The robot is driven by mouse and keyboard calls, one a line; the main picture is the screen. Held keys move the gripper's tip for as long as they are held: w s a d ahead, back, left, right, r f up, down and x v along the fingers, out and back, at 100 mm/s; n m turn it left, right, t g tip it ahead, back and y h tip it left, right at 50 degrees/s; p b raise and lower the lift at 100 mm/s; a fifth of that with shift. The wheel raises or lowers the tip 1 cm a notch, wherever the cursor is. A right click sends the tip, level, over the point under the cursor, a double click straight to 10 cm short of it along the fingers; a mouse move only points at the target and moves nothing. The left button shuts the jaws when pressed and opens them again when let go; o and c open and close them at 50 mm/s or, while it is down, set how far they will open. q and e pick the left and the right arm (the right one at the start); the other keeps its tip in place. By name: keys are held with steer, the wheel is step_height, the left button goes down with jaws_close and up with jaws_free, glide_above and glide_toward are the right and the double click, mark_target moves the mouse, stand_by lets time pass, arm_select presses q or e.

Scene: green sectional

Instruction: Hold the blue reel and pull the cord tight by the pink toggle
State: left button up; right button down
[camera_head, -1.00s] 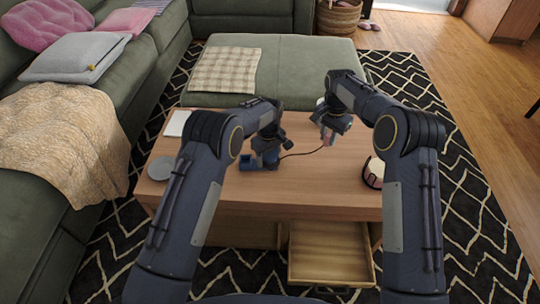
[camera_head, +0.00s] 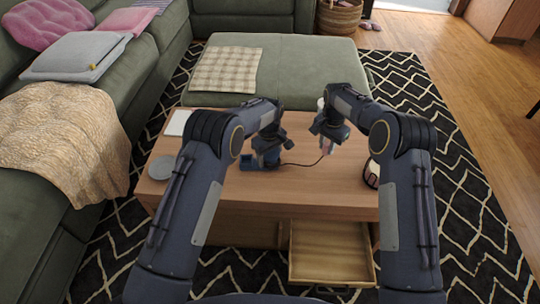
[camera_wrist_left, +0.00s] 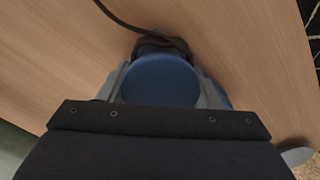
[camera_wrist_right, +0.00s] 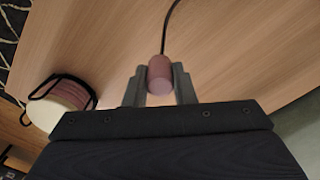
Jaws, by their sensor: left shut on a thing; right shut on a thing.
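The blue reel (camera_wrist_left: 160,82) is between the fingers of my left gripper (camera_wrist_left: 162,92), which is shut on it. In the head view, my left gripper (camera_head: 266,160) is low over the table, with blue (camera_head: 248,163) showing beside it. The dark cord (camera_head: 300,164) runs from the reel to the right in a shallow curve. The pink toggle (camera_wrist_right: 160,74) is at the cord's end, held between the fingers of my right gripper (camera_wrist_right: 160,88). In the head view, the toggle (camera_head: 326,147) hangs below my right gripper (camera_head: 327,142). The gripper hides part of the reel.
The wooden table (camera_head: 220,193) is mostly clear around the cord. A round pink and cream object with a black strap (camera_wrist_right: 62,104) stands to the right. A grey disc (camera_head: 161,168) and a white item (camera_head: 178,122) lie left. An open drawer (camera_head: 330,248) juts out in front.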

steer(key=shift+d, duration=0.15)
steer(key=shift+w+d, duration=0.15)
steer(key=shift+d, duration=0.95)
steer(key=shift+d, duration=0.1)
steer(key=shift+w+d, duration=0.1)
steer(key=shift+d, duration=0.65)
steer(key=shift+d, duration=0.35)
steer(key=shift+a, duration=0.2)
stand_by(0.4)
steer(key=shift+a, duration=0.85)
steer(key=shift+a, duration=0.1)
